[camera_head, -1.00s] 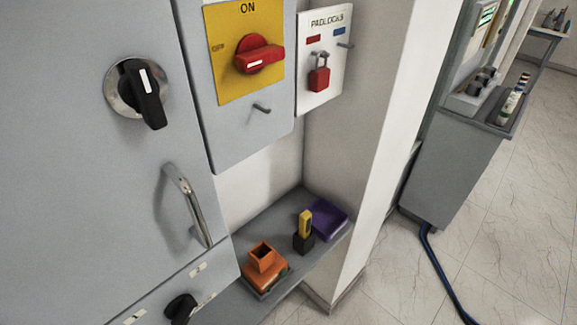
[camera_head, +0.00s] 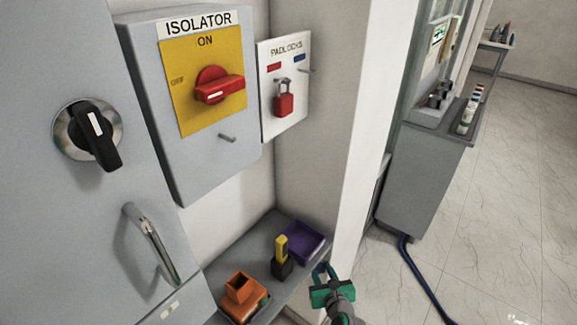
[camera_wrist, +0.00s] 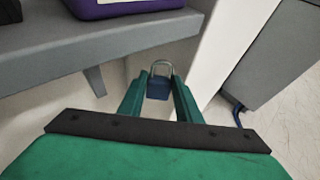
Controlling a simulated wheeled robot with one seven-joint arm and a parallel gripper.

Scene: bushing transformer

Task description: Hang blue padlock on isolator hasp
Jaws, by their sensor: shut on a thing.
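The blue padlock (camera_wrist: 158,87) shows in the wrist view with its metal shackle pointing up, held between the green fingertips of my gripper (camera_wrist: 159,92). In the head view my gripper (camera_head: 321,270) is at the bottom, just right of the shelf, and the padlock is not clear there. The isolator (camera_head: 195,165) is a grey box with a yellow plate and a red handle at ON. A small metal peg, seemingly the hasp (camera_head: 227,137), sticks out below the plate, with nothing hanging on it. My gripper is well below and to the right of it.
A padlock board (camera_head: 287,110) right of the isolator bears a red padlock (camera_head: 284,100) and an empty peg under a blue label. The shelf (camera_head: 262,240) holds an orange holder (camera_head: 240,290), a yellow-and-black item (camera_head: 281,258) and a purple tray (camera_head: 306,246). A white wall edge stands beside my gripper.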

